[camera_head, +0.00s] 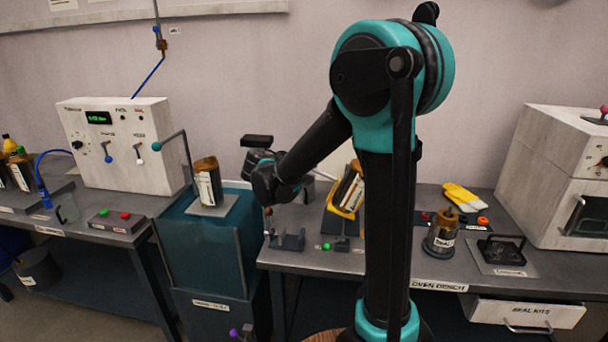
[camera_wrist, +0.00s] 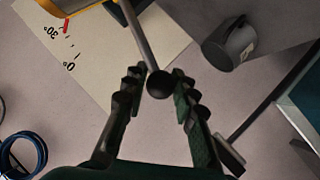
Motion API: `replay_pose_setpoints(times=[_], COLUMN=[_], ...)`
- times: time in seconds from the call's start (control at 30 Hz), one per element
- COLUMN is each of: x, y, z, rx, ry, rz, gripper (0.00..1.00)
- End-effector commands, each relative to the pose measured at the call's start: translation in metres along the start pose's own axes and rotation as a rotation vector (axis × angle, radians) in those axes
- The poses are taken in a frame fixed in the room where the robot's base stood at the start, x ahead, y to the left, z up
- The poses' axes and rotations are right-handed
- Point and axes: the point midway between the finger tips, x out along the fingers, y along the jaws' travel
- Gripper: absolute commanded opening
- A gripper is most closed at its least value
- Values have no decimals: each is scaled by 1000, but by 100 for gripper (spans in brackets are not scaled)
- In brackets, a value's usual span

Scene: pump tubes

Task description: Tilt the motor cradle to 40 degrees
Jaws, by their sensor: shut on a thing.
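The motor cradle (camera_head: 334,223) is a yellow tilted frame on the bench with a brown-and-white motor (camera_head: 350,190) in it, partly hidden by my arm. A yellow edge of it shows at the top of the wrist view (camera_wrist: 92,14). A pale scale plate (camera_wrist: 130,50) carries the marks 0 and 30, with a red pointer (camera_wrist: 67,25) close to the 30. A grey rod (camera_wrist: 138,35) ends in a dark round knob (camera_wrist: 159,85). My gripper (camera_wrist: 159,82) is shut on this knob, with a finger on each side. The fingertips are hard to make out in the head view.
A teal cabinet (camera_head: 205,240) with a canister (camera_head: 207,182) stands left of the cradle. A black bracket (camera_head: 288,240) and a green button (camera_head: 326,246) are in front of it. A jar (camera_head: 441,232), yellow gloves (camera_head: 461,197) and a white oven (camera_head: 560,175) stand to the right.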

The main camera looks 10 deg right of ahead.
Motion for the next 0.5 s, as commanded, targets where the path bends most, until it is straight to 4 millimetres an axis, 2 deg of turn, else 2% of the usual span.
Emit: replay_pose_setpoints(times=[0.5], x=[-6], y=[36], z=[-16], rx=[198], ry=[-27], rz=[-122], gripper=[0])
